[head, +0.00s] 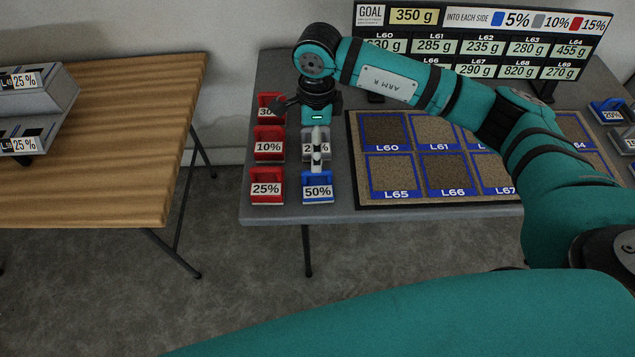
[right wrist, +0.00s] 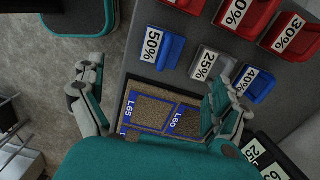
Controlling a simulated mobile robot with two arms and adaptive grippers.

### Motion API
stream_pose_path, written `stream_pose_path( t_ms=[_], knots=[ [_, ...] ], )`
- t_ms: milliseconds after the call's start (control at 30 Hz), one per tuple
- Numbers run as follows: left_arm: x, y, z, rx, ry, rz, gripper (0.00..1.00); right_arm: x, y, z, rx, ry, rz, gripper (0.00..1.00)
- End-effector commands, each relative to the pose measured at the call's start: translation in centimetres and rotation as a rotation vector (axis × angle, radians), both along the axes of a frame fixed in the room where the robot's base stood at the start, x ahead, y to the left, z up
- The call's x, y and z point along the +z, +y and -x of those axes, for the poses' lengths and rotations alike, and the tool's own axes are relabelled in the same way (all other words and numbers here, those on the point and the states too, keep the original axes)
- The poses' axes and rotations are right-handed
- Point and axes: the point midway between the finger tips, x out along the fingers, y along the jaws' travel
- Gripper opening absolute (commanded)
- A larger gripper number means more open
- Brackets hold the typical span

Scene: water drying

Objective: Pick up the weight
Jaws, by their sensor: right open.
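Several labelled weights stand in two columns on the left end of the grey table. The red ones read 10% (head: 268,146) and 25% (head: 266,188), with a partly covered red one (head: 270,104) behind. The blue 50% weight (head: 317,190) stands at the front; it also shows in the right wrist view (right wrist: 161,48). A grey 25% weight (right wrist: 207,63) and a blue 40% weight (right wrist: 256,82) show there too. My right gripper (head: 316,160) is open and points down over the second column, partly covering the grey weight. Its fingers (right wrist: 155,88) are apart with nothing held. My left gripper is out of view.
A tray (head: 438,203) with squares marked L60 to L67 lies right of the weights, partly under my right arm. A display board (head: 480,40) stands behind it. More weights (head: 606,112) stand at the far right. A wooden table (head: 100,140) is at the left.

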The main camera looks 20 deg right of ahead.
Motion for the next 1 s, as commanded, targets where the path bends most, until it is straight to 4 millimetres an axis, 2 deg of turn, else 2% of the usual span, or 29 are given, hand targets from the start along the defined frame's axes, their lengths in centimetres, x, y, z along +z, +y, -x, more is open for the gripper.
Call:
stream_pose_path(
  t_ms=[67, 167, 500, 600, 867, 1000],
  knots=[
    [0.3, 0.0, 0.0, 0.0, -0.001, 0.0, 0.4, -0.4, -1.0, -0.2, -0.004, -0.001, 0.039, 1.0],
    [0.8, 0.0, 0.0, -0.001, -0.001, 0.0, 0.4, -1.9, -1.1, -0.1, -0.004, 0.002, 0.045, 1.0],
    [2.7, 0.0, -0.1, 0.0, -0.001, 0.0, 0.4, -9.2, -0.9, -0.1, -0.004, 0.003, 0.042, 1.0],
    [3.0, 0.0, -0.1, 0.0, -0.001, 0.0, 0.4, -10.7, -0.9, -0.1, -0.004, 0.001, 0.039, 1.0],
    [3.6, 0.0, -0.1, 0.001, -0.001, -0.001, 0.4, -12.6, -0.9, -0.2, -0.005, 0.001, 0.038, 1.0],
    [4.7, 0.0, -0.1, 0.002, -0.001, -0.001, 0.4, -14.6, -0.8, -0.4, -0.006, 0.003, 0.038, 1.0]
  ],
)
